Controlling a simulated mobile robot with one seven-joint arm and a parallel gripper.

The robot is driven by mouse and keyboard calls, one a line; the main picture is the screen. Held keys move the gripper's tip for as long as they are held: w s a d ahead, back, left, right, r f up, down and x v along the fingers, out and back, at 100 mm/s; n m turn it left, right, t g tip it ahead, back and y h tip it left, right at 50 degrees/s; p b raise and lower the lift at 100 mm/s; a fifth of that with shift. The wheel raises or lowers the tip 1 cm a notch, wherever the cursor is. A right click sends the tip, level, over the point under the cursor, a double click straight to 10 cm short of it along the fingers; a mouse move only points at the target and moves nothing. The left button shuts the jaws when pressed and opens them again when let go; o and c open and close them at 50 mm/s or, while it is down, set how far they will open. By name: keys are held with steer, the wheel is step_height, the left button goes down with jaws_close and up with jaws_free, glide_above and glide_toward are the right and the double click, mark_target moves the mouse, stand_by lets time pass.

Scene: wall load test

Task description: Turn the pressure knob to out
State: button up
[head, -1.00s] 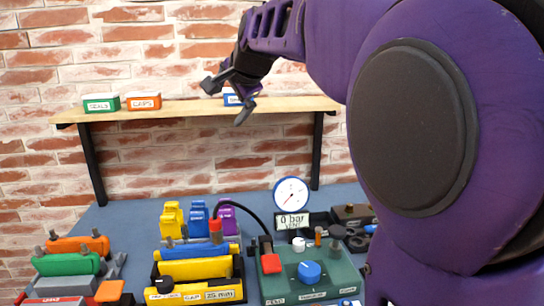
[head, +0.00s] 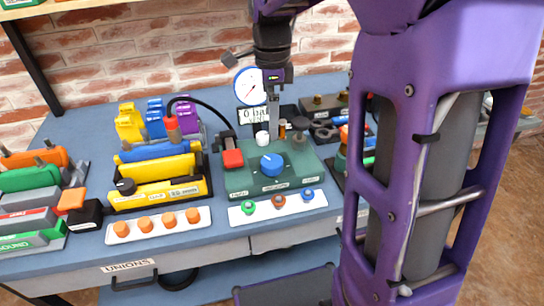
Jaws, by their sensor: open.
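The blue round pressure knob (head: 271,164) sits on top of the green test block (head: 238,180), with small white labels around it that are too small to read. A pale mark shows on the knob, but I cannot tell its setting surely. A white gauge (head: 246,88) and a display sign (head: 250,115) reading 0 bar stand behind the block. My gripper (head: 273,138) is open, pointing down above the rear of the block, apart from the knob. Its fingers overlap in this view and partly hide the gauge and sign.
A red button (head: 232,158) and a white cap (head: 262,138) are on the block. A black hose (head: 212,104) arches at left. Yellow blocks (head: 160,180) stand left; a strip of colored knobs (head: 278,207) lies in front. My purple arm hides the right side.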

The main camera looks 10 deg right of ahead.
mark_target(272, 161)
step_height(272, 161, down, 13)
steer(key=shift+r+b, duration=0.1)
steer(key=shift+b, duration=1)
steer(key=c, duration=1.4)
